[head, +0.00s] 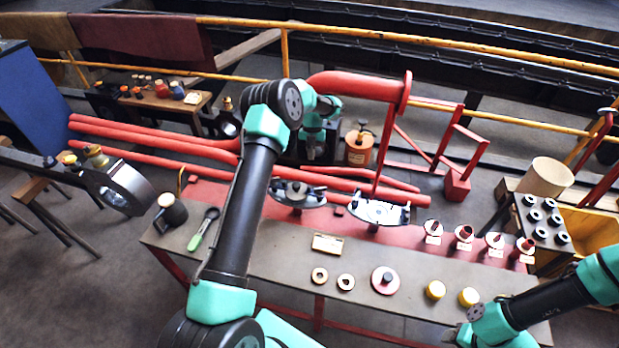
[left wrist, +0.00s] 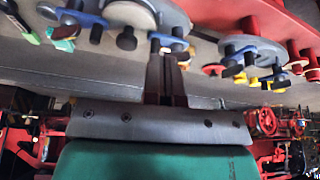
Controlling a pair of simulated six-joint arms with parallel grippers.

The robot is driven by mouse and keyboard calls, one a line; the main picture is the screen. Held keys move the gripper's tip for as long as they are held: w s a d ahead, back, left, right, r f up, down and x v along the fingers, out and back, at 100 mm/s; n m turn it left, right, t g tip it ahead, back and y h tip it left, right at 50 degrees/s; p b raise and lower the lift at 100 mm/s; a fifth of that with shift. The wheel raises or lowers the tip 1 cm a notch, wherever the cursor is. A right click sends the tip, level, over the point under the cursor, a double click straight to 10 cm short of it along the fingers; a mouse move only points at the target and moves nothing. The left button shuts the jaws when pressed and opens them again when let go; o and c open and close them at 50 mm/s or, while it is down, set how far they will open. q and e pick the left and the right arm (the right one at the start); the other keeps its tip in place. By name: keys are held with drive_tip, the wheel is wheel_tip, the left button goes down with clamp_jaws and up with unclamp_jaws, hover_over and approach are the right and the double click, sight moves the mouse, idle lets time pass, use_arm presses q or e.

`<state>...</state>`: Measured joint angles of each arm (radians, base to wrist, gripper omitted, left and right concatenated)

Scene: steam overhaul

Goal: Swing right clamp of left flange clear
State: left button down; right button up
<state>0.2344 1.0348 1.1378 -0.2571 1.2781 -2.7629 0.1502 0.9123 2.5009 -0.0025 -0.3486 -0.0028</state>
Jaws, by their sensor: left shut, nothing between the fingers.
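The left flange (head: 298,195) is a grey round part on the red strip of the bench, left of a brighter similar one (head: 379,211). My left gripper (head: 313,150) is above and behind it in the head view, fingers shut and empty. In the left wrist view, the shut fingertips (left wrist: 168,58) are close to a blue clamp (left wrist: 173,41) with dark knobs at the edge of a grey disc (left wrist: 150,13). I cannot tell whether they touch. Another blue clamp (left wrist: 82,19) shows on the left. My right gripper (head: 462,334) is low at the right, its fingers unclear.
Red pipes (head: 160,140) run behind the bench. A green-handled tool (head: 202,230) and a dark mug (head: 171,212) lie at the bench's left. Several red-and-white parts (head: 464,236) stand at the right.

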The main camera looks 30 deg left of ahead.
use_arm(q)
drive_tip(key=shift+s+d+f, duration=0.45)
drive_tip(key=shift+s+f, duration=0.5)
drive_tip(key=shift+f, duration=0.05)
drive_tip(key=shift+s+d+f, duration=0.45)
drive_tip(key=shift+s+f, duration=0.55)
drive_tip(key=shift+s+d+f, duration=0.45)
drive_tip(key=shift+s+f, duration=0.5)
drive_tip(key=shift+f, duration=0.05)
drive_tip(key=shift+s+a, duration=0.1)
drive_tip(key=shift+n, duration=0.5)
drive_tip(key=shift+h, duration=0.3)
